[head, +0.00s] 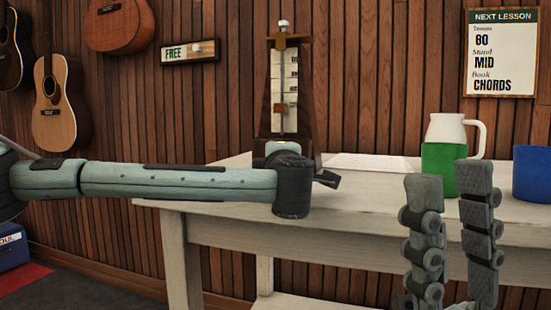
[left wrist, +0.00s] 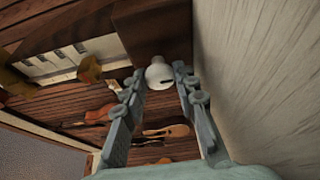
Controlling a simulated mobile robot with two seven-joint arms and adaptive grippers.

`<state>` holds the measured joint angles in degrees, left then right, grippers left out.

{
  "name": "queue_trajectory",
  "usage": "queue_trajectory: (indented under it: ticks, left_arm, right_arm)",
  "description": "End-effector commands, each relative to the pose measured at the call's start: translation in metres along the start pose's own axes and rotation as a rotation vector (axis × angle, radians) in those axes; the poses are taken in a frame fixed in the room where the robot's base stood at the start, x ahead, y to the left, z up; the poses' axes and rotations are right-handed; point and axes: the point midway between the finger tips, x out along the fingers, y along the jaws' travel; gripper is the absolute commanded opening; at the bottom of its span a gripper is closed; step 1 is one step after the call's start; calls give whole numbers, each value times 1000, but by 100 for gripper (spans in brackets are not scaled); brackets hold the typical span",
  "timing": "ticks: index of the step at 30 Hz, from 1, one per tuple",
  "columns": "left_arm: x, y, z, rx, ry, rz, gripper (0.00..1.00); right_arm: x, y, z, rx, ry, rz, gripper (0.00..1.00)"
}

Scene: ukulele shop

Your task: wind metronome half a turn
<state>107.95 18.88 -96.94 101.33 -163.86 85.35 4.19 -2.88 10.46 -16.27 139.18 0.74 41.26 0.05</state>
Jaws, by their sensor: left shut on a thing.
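The metronome (head: 284,80) stands upright at the back of the white table, a dark wooden case with a pale scale and a rod with a weight. My left arm reaches across in front of its base and hides the lower part. In the left wrist view, my left gripper (left wrist: 159,74) has its fingers on both sides of the pale round winding key (left wrist: 159,77) and is shut on it. The metronome's brown case (left wrist: 150,28) shows behind the key. My right gripper (head: 451,180) is open and empty, pointing up in front of the table's right part.
A green mug (head: 440,168), a blue mug (head: 533,172) and a white jug (head: 447,132) stand on the table (head: 370,190) at the right, behind my right gripper. A pale sheet (head: 370,163) lies beside the metronome. Guitars (head: 61,105) hang on the wall at left.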

Motion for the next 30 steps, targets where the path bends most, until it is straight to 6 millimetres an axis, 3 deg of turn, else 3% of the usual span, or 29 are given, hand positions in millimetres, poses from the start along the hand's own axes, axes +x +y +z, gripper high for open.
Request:
queue_trajectory:
  ticks: [9, 10, 12, 23, 30]
  left_arm:
    - [0, 1, 0, 0, 0, 2, 0]
    - [0, 1, 0, 0, 0, 2, 32]
    - [0, 1, 0, 0, 0, 2, 37]
    - [-7, 0, 1, 0, -3, 0, 37]
    - [-52, 0, 1, 0, -5, 1, 37]
  right_arm:
    - [0, 0, 0, 0, 1, 0, 32]
    - [0, 0, 0, 0, 1, 0, 32]
    - [0, 0, 0, 0, 1, 0, 32]
    - [0, 0, -1, 1, 3, 1, 32]
    - [0, 0, 0, 1, 2, 1, 32]
